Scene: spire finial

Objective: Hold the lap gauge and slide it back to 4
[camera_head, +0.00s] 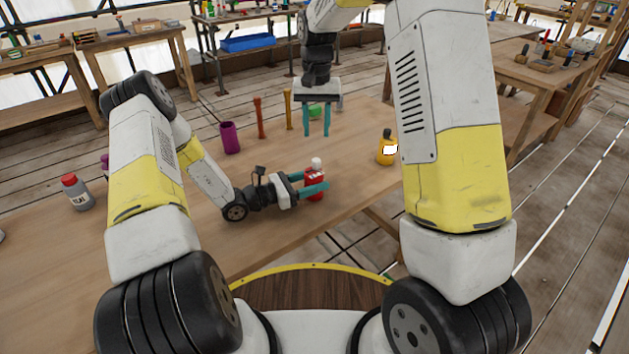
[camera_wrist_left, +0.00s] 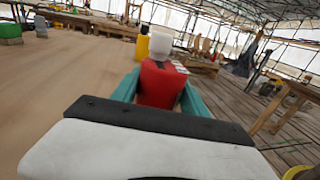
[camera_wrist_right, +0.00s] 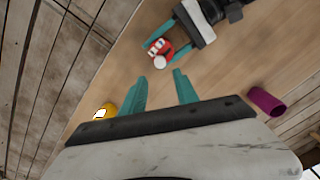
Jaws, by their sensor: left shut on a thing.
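My left gripper (camera_head: 308,184) is low over the wooden table, shut on a red bottle (camera_head: 314,186) with a white cap. The bottle stands upright between the teal fingers. The red bottle also fills the gap between the fingers in the left wrist view (camera_wrist_left: 160,86). In the right wrist view the bottle (camera_wrist_right: 157,47) is seen from above, between the left fingers. My right gripper (camera_head: 316,122) points down above the table, farther back, with its fingers apart and nothing between them. I cannot make out a lap gauge or a number 4 in any view.
A yellow bottle (camera_head: 386,150) stands right of the red one, near the table's edge. A purple cup (camera_head: 230,138), a brown post (camera_head: 259,118) and a tan post (camera_head: 288,108) stand behind. A grey bottle with a red cap (camera_head: 76,192) is at left.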

